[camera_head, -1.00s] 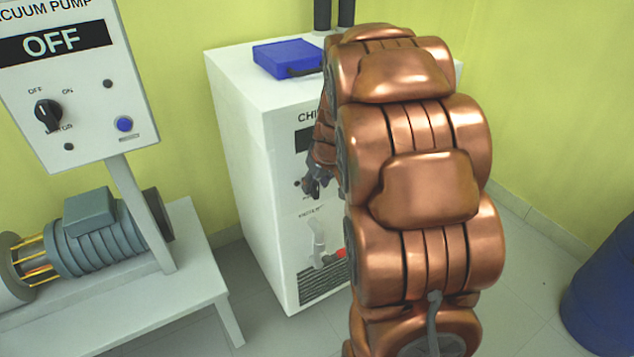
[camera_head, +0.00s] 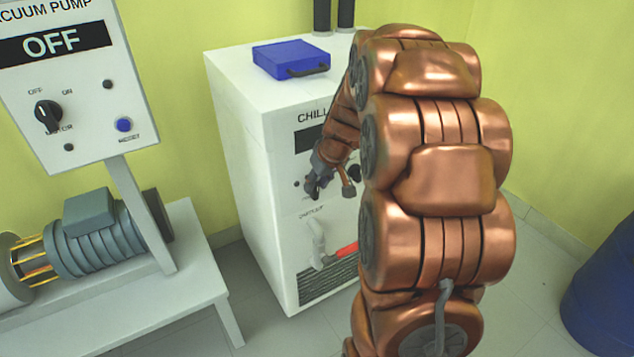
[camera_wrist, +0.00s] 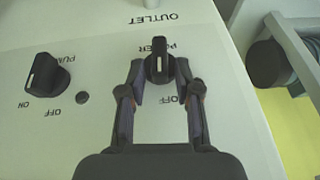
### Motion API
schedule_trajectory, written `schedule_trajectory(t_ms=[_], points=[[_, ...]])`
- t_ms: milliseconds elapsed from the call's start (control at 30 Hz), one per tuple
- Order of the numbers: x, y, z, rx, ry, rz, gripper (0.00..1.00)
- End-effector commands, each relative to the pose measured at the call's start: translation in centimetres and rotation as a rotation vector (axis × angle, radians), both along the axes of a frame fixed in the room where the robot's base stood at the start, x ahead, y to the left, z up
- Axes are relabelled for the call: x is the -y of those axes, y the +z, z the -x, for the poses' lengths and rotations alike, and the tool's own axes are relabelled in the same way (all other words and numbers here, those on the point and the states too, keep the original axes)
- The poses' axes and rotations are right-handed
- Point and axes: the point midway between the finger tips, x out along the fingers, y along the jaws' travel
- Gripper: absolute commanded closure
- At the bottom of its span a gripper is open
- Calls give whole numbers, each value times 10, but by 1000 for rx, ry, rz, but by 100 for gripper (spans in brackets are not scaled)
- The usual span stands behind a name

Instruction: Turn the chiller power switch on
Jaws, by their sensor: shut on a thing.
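The chiller (camera_head: 240,150) is a white cabinet in the middle of the head view. Its power switch (camera_wrist: 159,62) is a black rotary knob with a white line, seen in the wrist view under an upside-down, partly hidden "POWER" label. The white line runs nearly straight up and down the picture. An "OFF" label sits just below right, partly covered by a finger. My gripper (camera_wrist: 160,76) has a fingertip on each side of the knob and is shut on it. In the head view my gripper (camera_head: 314,186) is at the chiller's front panel, and the knob is hidden.
A second black knob, the pump switch (camera_wrist: 46,73), is left of my gripper in the wrist view. A blue case (camera_head: 290,58) lies on the chiller. A white valve (camera_head: 317,245) with a red part (camera_head: 345,249) is below my gripper. The vacuum pump panel (camera_head: 80,120) reads OFF.

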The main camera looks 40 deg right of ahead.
Motion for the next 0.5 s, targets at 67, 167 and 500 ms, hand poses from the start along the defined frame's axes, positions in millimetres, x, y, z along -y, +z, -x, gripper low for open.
schedule_trajectory(t_ms=[67,167,500], points=[[1,-3,1,1,-1,-48,100],[4,-4,0,8,-3,-110,100],[11,-8,1,27,0,-360,100]])
